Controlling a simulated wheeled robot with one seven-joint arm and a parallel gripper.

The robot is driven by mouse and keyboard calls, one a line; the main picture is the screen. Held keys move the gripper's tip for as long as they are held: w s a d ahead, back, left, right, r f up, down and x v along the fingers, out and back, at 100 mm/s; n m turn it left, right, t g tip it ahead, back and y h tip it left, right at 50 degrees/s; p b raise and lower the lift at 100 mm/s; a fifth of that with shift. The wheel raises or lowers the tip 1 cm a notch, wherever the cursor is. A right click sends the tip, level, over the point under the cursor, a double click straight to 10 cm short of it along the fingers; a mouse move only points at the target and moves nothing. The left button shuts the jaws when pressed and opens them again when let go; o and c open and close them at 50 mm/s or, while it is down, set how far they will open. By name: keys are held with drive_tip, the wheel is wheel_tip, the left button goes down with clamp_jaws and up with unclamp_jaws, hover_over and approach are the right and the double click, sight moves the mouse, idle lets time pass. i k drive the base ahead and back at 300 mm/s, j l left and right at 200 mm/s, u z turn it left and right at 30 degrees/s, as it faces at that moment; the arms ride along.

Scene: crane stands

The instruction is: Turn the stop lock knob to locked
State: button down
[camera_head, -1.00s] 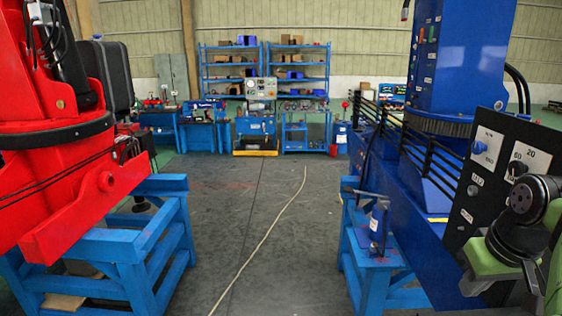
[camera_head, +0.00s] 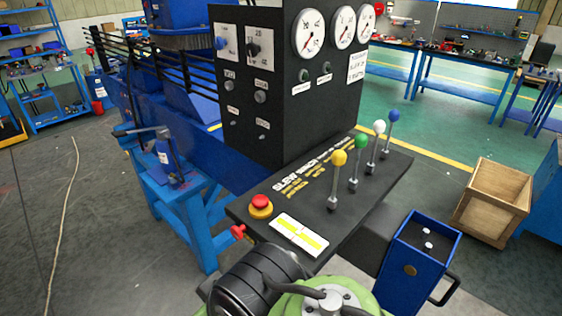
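A black control console stands in the middle of the view. On its sloping top is a red mushroom button (camera_head: 261,203) on a yellow base. A smaller red knob (camera_head: 238,231) sticks out from the console's near left edge. The upright panel carries a blue knob (camera_head: 221,43) and a black pointer knob (camera_head: 253,49) on white scale plates. The small labels are too blurred to read, so I cannot tell which control is the stop lock or how it is set. My arm's black and green links show at the bottom, close to the console; my gripper is out of view.
Several ball-topped levers, the nearest with a yellow ball (camera_head: 339,158), stand on the console's right side. A blue box with a handle (camera_head: 418,262) and a wooden crate (camera_head: 495,203) are to the right. A blue stand (camera_head: 190,208) is left. Floor at far left is mostly clear.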

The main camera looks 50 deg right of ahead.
sight(237, 232)
drive_tip(key=z, duration=2.1)
drive_tip(key=k+j+u, duration=0.15)
drive_tip(key=u, duration=0.8)
drive_tip(key=k+j, duration=0.1)
drive_tip(key=j, duration=0.85)
drive_tip(key=k+j+z, duration=0.1)
drive_tip(key=j, duration=0.4)
drive_tip(key=j+z, duration=0.1)
drive_tip(key=j, duration=0.4)
drive_tip(key=i+l, duration=0.15)
